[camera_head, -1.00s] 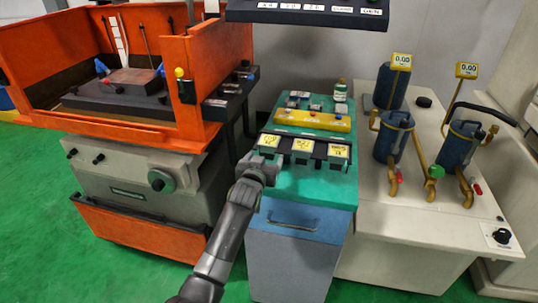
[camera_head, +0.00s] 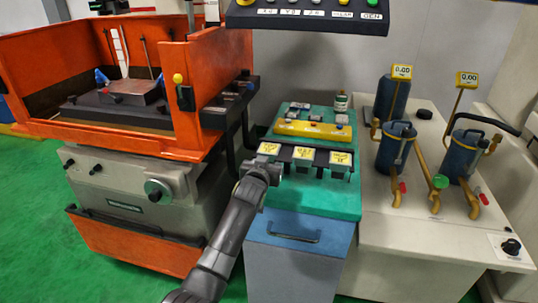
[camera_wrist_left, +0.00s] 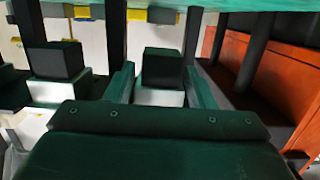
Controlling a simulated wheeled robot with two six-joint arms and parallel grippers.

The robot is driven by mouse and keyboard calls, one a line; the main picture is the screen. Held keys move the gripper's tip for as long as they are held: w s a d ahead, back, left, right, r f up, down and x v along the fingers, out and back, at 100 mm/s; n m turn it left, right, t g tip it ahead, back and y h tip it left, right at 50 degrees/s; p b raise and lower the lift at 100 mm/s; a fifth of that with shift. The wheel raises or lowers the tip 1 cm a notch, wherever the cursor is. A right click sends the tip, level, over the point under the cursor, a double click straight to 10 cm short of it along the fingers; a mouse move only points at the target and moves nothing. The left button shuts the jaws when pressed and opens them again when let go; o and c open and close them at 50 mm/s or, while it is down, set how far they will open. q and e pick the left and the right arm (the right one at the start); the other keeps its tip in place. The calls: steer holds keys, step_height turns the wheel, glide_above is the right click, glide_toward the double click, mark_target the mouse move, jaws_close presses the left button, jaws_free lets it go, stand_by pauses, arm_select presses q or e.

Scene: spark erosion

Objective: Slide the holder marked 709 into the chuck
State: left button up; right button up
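Three holders with yellow tags sit in a row on a dark rack on the teal cart: the left holder (camera_head: 269,148), the middle holder (camera_head: 303,154) and the right holder (camera_head: 340,159). Their numbers are too small to read for sure, so I cannot tell which is 709. My left gripper (camera_head: 267,166) is at the front of the left holder. In the left wrist view, its two fingers stand either side of a holder's black block (camera_wrist_left: 163,64) with a white part (camera_wrist_left: 158,97) below, apparently with some room. My right gripper is not in view. I cannot make out the chuck.
An orange-walled machine (camera_head: 185,138) with a work tank stands left of the teal cart (camera_head: 310,199). A yellow bar (camera_head: 312,130) lies behind the rack. A pale bench (camera_head: 420,240) with blue canisters stands at right. A control panel (camera_head: 306,17) hangs above.

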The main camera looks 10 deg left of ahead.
arm_select(q)
steer(key=shift+r, duration=0.1)
steer(key=c, duration=0.9)
steer(key=shift+o, duration=0.2)
steer(key=shift+r, duration=0.1)
steer(key=shift+p, duration=0.3)
steer(key=shift+s+r+p, duration=0.1)
steer(key=shift+s+p, duration=0.25)
steer(key=shift+p, duration=0.15)
steer(key=shift+s+a+p, duration=0.1)
steer(key=shift+s+p, duration=1.95)
steer(key=shift+s, duration=0.25)
steer(key=s+p, duration=0.6)
steer(key=s, duration=0.1)
steer(key=shift+s, duration=0.35)
steer(key=shift+a, duration=0.1)
